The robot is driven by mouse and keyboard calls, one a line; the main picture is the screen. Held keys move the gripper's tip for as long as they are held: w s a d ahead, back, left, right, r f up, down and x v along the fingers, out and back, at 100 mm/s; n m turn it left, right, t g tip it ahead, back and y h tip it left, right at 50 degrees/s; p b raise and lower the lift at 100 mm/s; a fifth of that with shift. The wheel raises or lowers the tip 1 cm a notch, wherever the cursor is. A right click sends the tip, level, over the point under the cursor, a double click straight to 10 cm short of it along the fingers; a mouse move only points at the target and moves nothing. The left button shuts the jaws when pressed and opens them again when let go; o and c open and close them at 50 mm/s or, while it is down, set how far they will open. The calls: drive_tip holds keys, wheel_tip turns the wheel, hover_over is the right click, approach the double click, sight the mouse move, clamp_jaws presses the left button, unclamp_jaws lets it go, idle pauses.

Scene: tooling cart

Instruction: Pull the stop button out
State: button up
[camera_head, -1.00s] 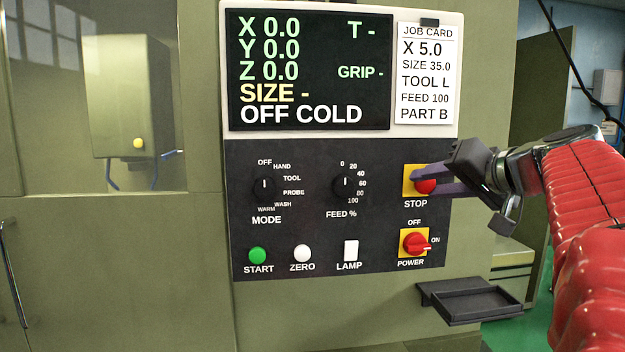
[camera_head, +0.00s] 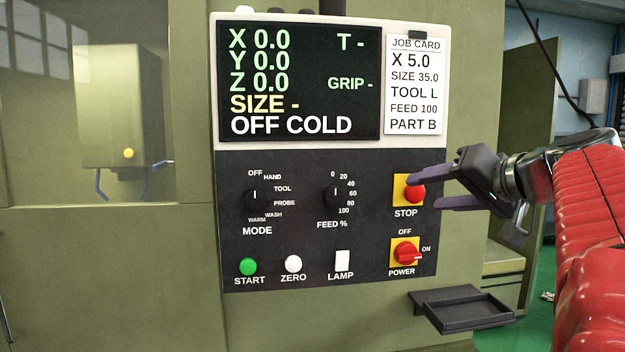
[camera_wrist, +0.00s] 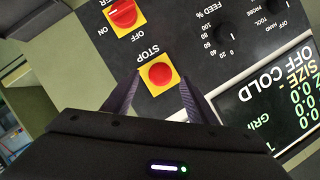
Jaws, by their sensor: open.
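The stop button (camera_head: 414,193) is a red round knob on a yellow square plate, at the right of the black control panel, above the word STOP. In the wrist view the stop button (camera_wrist: 160,74) shows ahead of my gripper, between the lines of its two fingers. My gripper (camera_head: 425,187) is open and empty, to the right of the button, its purple fingers pointing at the panel. The upper finger overlaps the button's upper edge in the head view. In the wrist view my gripper (camera_wrist: 160,85) has fingers apart on either side of the button; I cannot tell whether they touch it.
The red power switch (camera_head: 406,253) on a yellow plate sits just below the button. Mode and feed dials, start, zero and lamp controls lie to the left. A dark tray (camera_head: 462,312) juts out below. The job card (camera_head: 415,85) hangs above.

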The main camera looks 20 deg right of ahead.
drive_tip(key=v, duration=1)
drive_tip(key=shift+s, duration=0.25)
drive_tip(key=shift+r, duration=0.1)
